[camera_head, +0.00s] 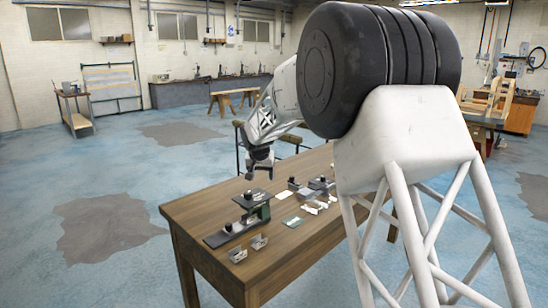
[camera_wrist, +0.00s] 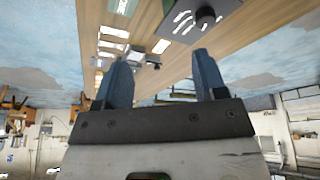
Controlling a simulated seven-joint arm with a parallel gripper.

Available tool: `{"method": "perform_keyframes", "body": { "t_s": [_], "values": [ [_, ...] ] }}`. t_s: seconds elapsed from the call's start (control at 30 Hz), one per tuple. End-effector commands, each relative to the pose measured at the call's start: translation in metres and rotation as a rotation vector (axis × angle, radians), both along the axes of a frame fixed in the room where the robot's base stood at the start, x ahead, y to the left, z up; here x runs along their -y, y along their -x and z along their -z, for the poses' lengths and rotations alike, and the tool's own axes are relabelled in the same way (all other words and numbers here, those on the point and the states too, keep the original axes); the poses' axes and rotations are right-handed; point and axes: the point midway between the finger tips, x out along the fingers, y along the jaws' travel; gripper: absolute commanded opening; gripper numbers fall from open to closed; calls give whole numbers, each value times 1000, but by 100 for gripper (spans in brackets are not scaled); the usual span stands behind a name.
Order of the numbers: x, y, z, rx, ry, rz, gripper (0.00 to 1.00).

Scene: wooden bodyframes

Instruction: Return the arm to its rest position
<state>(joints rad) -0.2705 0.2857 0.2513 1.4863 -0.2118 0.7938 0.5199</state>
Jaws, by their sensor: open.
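My gripper (camera_head: 262,172) hangs above the back left part of the wooden table (camera_head: 190,212) in the head view, clear of everything on it. In the wrist view its two blue-grey fingers (camera_wrist: 160,68) stand wide apart with nothing between them. Part of my arm hides the right side of the table in the head view.
A dark fixture with a black knob (camera_head: 250,197) and a dark base plate (camera_head: 230,232) stand on the table. Open blue floor (camera_head: 60,175) lies left.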

Motion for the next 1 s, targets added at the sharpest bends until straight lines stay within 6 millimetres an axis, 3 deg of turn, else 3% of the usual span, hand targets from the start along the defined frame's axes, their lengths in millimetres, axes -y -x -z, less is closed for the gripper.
{"method": "perform_keyframes", "body": {
  "t_s": [0.4,0.7,1.0],
  "values": [
    [68,101,-54,-27,4,-13,65],
    [110,179,-79,-44,6,-24,65],
    [147,262,-93,-65,6,-37,65]
  ]
}}
